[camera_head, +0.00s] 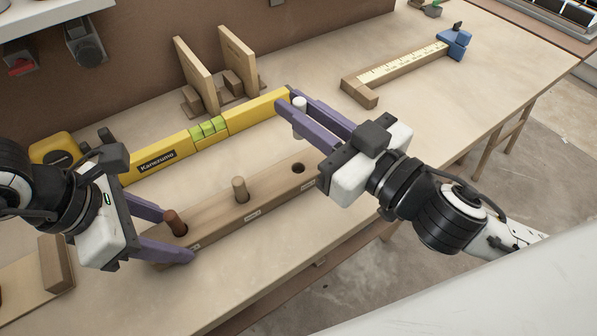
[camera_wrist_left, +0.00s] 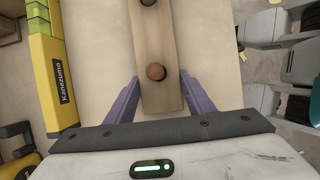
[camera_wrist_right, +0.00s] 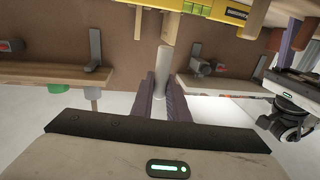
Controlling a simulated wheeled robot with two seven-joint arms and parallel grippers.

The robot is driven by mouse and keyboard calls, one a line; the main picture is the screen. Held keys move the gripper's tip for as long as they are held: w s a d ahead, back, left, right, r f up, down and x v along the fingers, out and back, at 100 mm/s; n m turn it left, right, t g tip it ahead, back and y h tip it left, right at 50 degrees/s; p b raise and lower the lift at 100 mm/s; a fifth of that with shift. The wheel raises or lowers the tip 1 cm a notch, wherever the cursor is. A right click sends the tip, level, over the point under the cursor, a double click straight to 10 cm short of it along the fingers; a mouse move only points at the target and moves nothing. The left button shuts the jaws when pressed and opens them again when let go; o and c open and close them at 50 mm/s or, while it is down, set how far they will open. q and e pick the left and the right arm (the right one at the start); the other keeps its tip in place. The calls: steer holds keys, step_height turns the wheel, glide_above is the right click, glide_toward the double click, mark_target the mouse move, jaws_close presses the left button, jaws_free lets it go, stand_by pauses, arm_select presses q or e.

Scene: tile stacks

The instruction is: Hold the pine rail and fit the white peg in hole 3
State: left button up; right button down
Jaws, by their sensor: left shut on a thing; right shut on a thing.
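The pine rail (camera_head: 215,212) lies on the workbench. A dark brown peg (camera_head: 175,222) stands in its left hole and a light wood peg (camera_head: 240,189) in its middle hole. The right hole, hole 3 (camera_head: 298,168), is empty and dark. My left gripper (camera_head: 177,236) is shut across the rail's left end, one finger on each side; the left wrist view shows the rail (camera_wrist_left: 158,40) between the fingers. My right gripper (camera_head: 287,99) is shut on the white peg (camera_head: 299,103), above and behind hole 3. In the right wrist view the peg (camera_wrist_right: 163,65) sticks out beyond the fingertips.
A yellow spirit level (camera_head: 215,130) lies behind the rail. Wooden uprights (camera_head: 195,75) stand behind it. A yellow tape measure (camera_head: 55,149) is at the left. A wooden rule with a blue end (camera_head: 405,65) lies at the back right. Bare bench lies between the level and rail.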

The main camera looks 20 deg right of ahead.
step_height(320, 180, down, 10)
steer(key=shift+a+r, duration=0.1)
steer(key=shift+a, duration=0.05)
stand_by(0.4)
steer(key=c, duration=1.7)
jaws_free()
steer(key=shift+s, duration=0.15)
steer(key=v, duration=1.2)
